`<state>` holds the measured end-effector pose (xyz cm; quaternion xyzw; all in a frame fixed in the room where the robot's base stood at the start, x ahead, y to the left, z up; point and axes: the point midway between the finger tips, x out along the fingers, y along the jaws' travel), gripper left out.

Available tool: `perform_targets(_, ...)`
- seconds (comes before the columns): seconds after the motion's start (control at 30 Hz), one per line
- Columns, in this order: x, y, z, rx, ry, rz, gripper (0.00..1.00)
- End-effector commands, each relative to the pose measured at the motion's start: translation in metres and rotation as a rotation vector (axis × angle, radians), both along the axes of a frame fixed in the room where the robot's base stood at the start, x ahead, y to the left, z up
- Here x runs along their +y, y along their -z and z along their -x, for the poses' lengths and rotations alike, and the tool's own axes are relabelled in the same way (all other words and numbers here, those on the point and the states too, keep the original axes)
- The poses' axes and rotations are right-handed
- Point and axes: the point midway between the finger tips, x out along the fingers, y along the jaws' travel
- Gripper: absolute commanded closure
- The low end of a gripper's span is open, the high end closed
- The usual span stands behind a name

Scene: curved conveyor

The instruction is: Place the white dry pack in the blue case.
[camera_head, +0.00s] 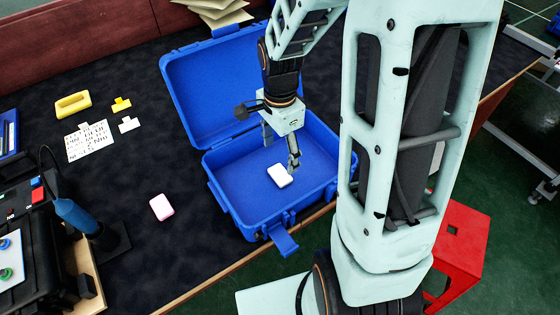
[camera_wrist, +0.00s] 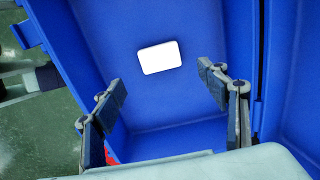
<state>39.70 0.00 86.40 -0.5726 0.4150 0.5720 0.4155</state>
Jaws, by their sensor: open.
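The white dry pack (camera_head: 280,175) lies inside the open blue case (camera_head: 228,200), on its floor. In the wrist view the white pack (camera_wrist: 159,57) lies flat and clear of the fingers, with the blue case's wall (camera_wrist: 55,45) beside it. My gripper (camera_head: 280,157) is over the case, with its fingers spread. In the wrist view my gripper (camera_wrist: 164,95) is open and empty, with the pack beyond the fingertips. In the head view one finger is close to the pack's upper right edge; touching cannot be told there.
A pink-white pack (camera_head: 161,207) lies on the dark table left of the case. Yellow pieces (camera_head: 73,103) and a printed card (camera_head: 90,141) lie farther left. A blue-handled tool (camera_head: 75,215) stands by a black box at lower left. The case lid (camera_head: 215,85) stands open behind.

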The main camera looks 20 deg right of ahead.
Motion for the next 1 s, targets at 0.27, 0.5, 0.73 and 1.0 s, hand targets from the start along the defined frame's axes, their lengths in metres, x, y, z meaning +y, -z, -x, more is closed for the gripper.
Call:
perform_targets(0.27,0.0,-0.038,0.0,0.0,0.001,0.0,0.33)
perform_targets(0.5,0.0,-0.042,0.0,0.0,0.001,0.0,0.33)
perform_targets(0.73,0.0,-0.042,0.0,0.0,0.001,0.0,0.33)
perform_targets(1.0,-0.008,-0.055,-0.025,-0.075,0.013,-0.032,0.33)
